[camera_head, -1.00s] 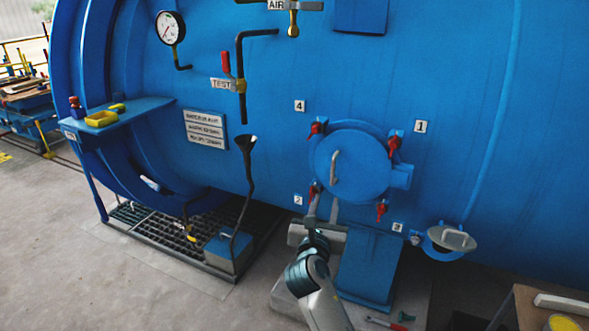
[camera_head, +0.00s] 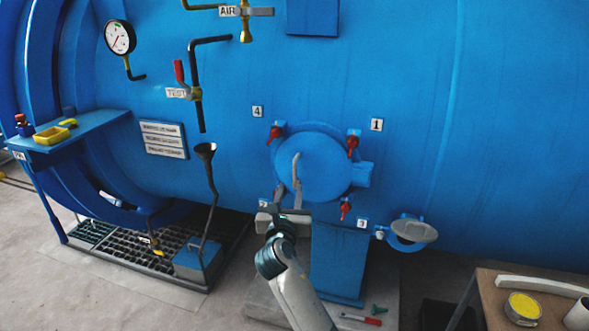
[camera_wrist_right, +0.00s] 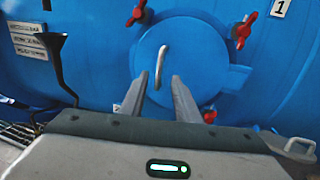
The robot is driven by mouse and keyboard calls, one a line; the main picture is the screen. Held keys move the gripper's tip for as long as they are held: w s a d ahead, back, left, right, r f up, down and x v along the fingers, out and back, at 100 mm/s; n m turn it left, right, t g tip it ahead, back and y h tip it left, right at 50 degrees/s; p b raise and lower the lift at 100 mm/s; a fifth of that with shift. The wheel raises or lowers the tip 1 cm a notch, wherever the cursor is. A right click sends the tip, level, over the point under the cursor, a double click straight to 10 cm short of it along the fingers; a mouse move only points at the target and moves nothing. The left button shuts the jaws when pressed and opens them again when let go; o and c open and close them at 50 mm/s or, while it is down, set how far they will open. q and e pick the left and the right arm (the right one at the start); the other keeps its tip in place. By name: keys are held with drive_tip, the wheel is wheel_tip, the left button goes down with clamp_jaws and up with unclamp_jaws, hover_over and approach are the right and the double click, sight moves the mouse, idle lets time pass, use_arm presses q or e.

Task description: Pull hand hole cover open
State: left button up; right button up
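The round blue hand hole cover (camera_head: 325,172) lies flush against the big blue vessel and looks closed. A pale curved handle (camera_head: 296,166) stands upright on its left part. My right gripper (camera_head: 288,188) is at the cover's lower left, in front of the handle's lower end. In the right wrist view the fingers (camera_wrist_right: 155,82) are apart, with the handle (camera_wrist_right: 160,67) appearing between their tips. Contact with the handle cannot be told. Red clamp knobs (camera_head: 352,142) sit around the cover; the lower-left one is hidden behind my gripper. My left gripper is not in view.
A small flanged port (camera_head: 412,232) sticks out at lower right. A table (camera_head: 482,300) with a yellow-topped can (camera_head: 523,307) stands at bottom right. A black funnel pipe (camera_head: 210,185) and a blue side shelf (camera_head: 85,128) are at left.

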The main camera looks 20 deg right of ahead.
sight(294, 171)
drive_tip(key=p+x, duration=0.1)
drive_tip(key=x, duration=1.1)
drive_tip(key=shift+w, duration=0.2)
drive_tip(key=shift+c, duration=0.6)
clamp_jaws()
